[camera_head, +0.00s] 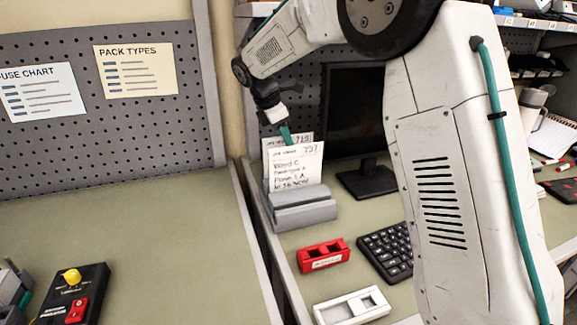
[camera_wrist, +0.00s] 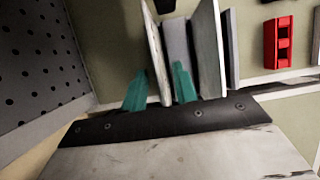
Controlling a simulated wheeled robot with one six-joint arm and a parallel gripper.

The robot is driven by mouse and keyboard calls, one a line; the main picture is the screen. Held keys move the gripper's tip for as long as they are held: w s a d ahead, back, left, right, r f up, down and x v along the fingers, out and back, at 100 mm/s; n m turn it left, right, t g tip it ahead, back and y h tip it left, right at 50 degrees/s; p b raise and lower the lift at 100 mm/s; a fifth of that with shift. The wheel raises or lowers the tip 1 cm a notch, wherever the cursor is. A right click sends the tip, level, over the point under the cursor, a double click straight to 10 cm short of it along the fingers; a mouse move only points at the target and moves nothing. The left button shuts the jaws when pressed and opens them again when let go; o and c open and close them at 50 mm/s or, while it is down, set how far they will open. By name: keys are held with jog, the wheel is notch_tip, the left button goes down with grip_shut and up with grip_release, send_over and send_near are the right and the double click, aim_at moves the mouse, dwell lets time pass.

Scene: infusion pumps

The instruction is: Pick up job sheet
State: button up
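Two upright job sheets stand in a grey slotted holder (camera_head: 303,213). The front sheet (camera_head: 295,168), with handwriting and a number that looks like 731, partly covers the rear sheet (camera_head: 303,140). My gripper (camera_wrist: 160,85) is open, pointing down at the sheets' tops. In the wrist view its teal fingers stand apart on either side of the rear sheet (camera_wrist: 155,48), and the front sheet (camera_wrist: 209,45) is outside, to the right. In the head view one teal finger (camera_head: 286,135) shows between the sheets; the other is hidden.
A dark monitor (camera_head: 352,110) stands just right of the holder. A red block (camera_head: 323,255), a white tray (camera_head: 336,312) and a keyboard (camera_head: 385,252) lie in front. A pegboard (camera_head: 130,130) rises behind the left counter, whose middle is clear.

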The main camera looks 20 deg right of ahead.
jog(key=shift+x, duration=1.2)
jog(key=shift+f, duration=0.25)
grip_shut()
